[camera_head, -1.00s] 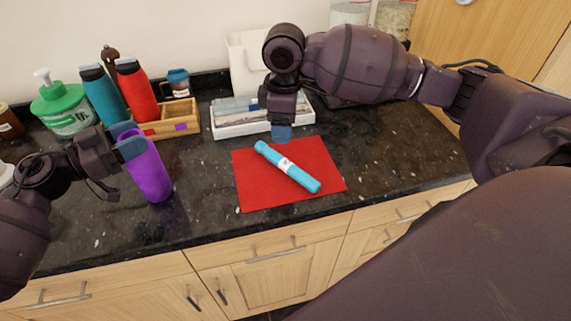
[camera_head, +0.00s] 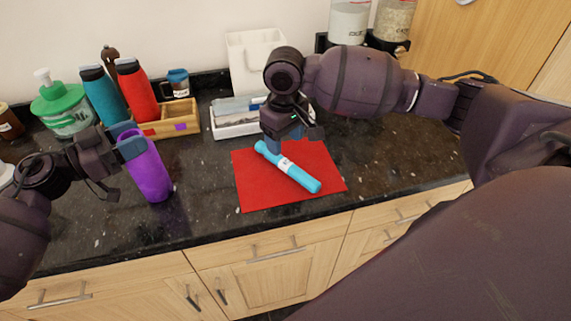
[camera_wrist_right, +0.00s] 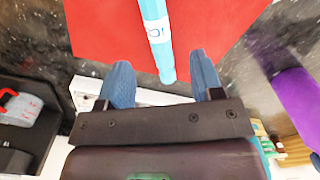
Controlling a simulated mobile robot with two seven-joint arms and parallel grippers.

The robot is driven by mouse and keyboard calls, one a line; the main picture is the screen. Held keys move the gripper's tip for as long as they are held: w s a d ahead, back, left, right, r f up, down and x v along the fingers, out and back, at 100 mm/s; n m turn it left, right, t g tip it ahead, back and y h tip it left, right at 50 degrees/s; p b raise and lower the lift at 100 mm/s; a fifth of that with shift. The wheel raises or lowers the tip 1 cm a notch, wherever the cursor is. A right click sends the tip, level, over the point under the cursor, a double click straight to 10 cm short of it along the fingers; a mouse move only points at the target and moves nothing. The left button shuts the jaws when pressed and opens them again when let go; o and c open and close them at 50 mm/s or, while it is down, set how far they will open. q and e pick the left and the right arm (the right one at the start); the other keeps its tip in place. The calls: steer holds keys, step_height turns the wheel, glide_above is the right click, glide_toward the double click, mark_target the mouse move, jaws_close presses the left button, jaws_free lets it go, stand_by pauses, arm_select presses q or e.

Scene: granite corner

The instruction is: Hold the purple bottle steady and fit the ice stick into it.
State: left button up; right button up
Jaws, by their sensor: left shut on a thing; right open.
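The purple bottle (camera_head: 151,174) stands on the dark counter at the left. My left gripper (camera_head: 128,142) is shut on the purple bottle near its top. The ice stick (camera_head: 302,177), a light blue rod with a white label, lies diagonally on the red mat (camera_head: 328,173). My right gripper (camera_head: 284,143) is open above the far end of the ice stick. In the right wrist view the ice stick (camera_wrist_right: 157,40) runs toward the gap between the open fingers (camera_wrist_right: 164,85). The purple bottle (camera_wrist_right: 300,100) also shows at the right there.
Behind are a white tray (camera_head: 232,132), a wooden box (camera_head: 176,125), a red bottle (camera_head: 136,90), a teal bottle (camera_head: 103,92) and a green-lidded jar (camera_head: 62,112). The counter right of the mat is clear.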

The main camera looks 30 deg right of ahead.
mark_target(285, 161)
steer(key=shift+d+f, duration=0.1)
steer(key=shift+f, duration=3.8)
steer(key=c, duration=1.1)
jaws_close()
steer(key=shift+r, duration=0.15)
step_height(285, 161, up, 10)
steer(key=shift+f, duration=0.1)
